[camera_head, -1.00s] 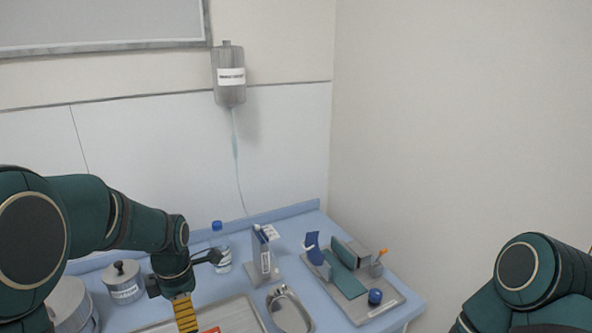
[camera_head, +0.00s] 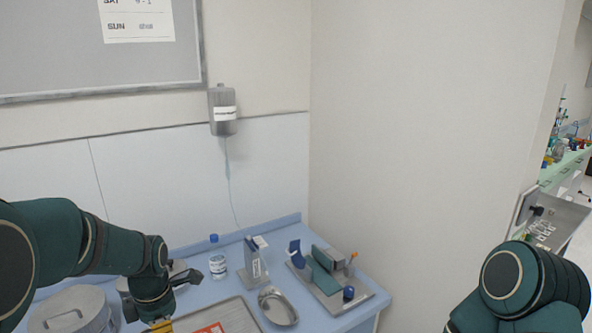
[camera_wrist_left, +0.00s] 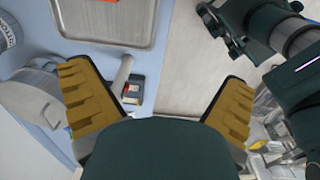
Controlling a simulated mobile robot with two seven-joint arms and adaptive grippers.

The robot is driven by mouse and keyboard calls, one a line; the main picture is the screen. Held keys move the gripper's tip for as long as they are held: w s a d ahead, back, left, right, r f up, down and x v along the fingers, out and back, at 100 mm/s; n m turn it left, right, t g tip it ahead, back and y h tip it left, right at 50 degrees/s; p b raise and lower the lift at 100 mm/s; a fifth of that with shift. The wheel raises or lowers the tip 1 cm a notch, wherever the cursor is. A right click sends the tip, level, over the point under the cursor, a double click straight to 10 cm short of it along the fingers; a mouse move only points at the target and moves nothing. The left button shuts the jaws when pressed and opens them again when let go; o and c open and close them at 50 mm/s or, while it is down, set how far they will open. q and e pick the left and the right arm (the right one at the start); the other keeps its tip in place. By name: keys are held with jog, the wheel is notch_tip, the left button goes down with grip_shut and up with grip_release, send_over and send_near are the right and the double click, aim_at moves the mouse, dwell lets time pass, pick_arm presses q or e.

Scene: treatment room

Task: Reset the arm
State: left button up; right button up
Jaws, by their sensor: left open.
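My left arm comes in from the left in the head view. My left gripper (camera_head: 160,327) is at the bottom edge there, over the near part of the blue counter and left of the metal tray (camera_head: 243,318), and is mostly cut off. In the left wrist view its two yellow ribbed fingers (camera_wrist_left: 158,85) are wide apart with nothing held between them. My right arm shows at the lower right of the head view as a dark green link; its gripper is outside that view. A dark arm part also shows at the top right of the left wrist view, without visible fingers.
On the blue counter (camera_head: 205,292) stand a metal canister (camera_head: 72,312), a blue-capped bottle (camera_head: 217,262), a grey box (camera_head: 252,262), a kidney dish (camera_head: 279,308) and a grey organizer tray (camera_head: 362,303). A doorway opens at far right.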

pick_arm(q)
jog(key=s+d+f+m+b, duration=0.15)
jog(key=f+m, duration=0.25)
jog(key=f, duration=0.4)
jog(key=d+f+m+b, duration=0.2)
jog(key=d+f+m, duration=0.15)
jog(key=f, duration=0.45)
jog(key=s+d+f+m+h+b, duration=0.1)
jog(key=s+d+f+m+b, duration=0.1)
jog(key=s+d+f+m, duration=0.2)
jog(key=s+d+f+m+t+h+b, duration=0.1)
jog(key=s+d+f+m+b, duration=0.1)
jog(key=f+m, duration=0.4)
jog(key=s+d+f+m+h+b, duration=0.2)
jog(key=s+d+f+m, duration=0.3)
jog(key=f, duration=0.4)
jog(key=shift+s+d, duration=0.35)
jog(key=shift+s, duration=0.45)
pick_arm(e)
notch_tip(320, 180, down, 10)
jog(key=s, duration=0.1)
jog(key=shift+s+a+f+g, duration=0.25)
jog(key=shift+s+a+g, duration=0.05)
